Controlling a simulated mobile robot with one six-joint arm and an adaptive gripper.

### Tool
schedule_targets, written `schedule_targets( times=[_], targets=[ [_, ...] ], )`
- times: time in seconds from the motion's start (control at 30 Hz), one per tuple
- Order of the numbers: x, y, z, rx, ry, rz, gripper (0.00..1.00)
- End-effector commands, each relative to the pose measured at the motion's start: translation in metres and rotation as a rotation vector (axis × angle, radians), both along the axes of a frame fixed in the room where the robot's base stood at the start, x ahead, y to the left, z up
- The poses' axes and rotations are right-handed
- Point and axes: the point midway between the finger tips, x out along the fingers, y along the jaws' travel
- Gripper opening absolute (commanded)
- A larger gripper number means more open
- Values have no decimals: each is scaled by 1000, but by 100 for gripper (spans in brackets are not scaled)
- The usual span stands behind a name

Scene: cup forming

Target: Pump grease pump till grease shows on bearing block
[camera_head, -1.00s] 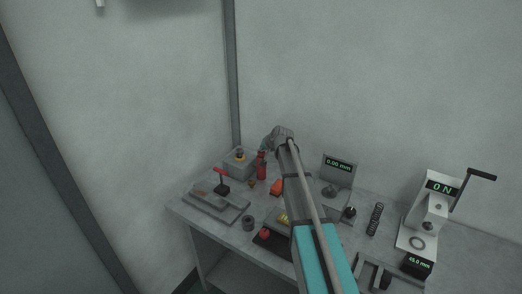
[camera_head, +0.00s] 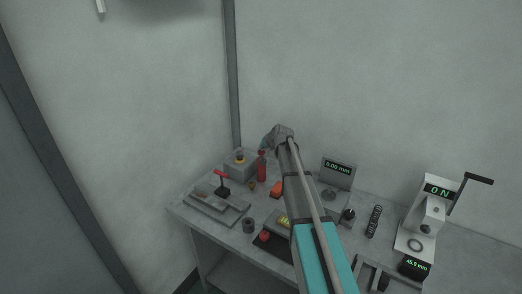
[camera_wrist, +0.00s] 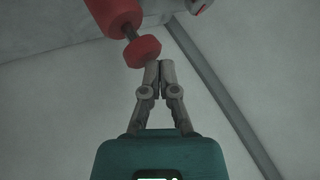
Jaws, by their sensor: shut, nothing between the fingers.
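The red grease pump (camera_head: 262,167) stands upright at the back left of the bench. In the wrist view its red body (camera_wrist: 112,14) is at the top, with a short dark rod leading to a round red knob (camera_wrist: 142,52). My gripper (camera_wrist: 159,64) is shut and empty. Its fingertips are at the knob's edge in the picture; I cannot tell whether they touch it. In the head view my gripper is over the pump, partly hidden behind my wrist. A grey block with a yellowish top (camera_head: 240,160), probably the bearing block, stands left of the pump. Grease on it is too small to tell.
A red-handled lever fixture (camera_head: 222,186) stands on a plate left of the pump. An orange object (camera_head: 276,189) lies to its right. A display (camera_head: 337,170), a spring (camera_head: 374,221) and a press with a crank (camera_head: 428,215) are farther right. My arm hides the middle of the bench.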

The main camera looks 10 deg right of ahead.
Motion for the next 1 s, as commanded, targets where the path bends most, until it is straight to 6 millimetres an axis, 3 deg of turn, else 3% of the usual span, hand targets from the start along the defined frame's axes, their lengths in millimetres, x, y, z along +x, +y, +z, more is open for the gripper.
schedule_targets(
  times=[0.2,0.73,1.0],
  targets=[
    [0,0,10,0,-1,-1,0],
    [0,0,13,0,-1,-1,0],
    [0,0,31,0,-1,-1,0]
  ],
)
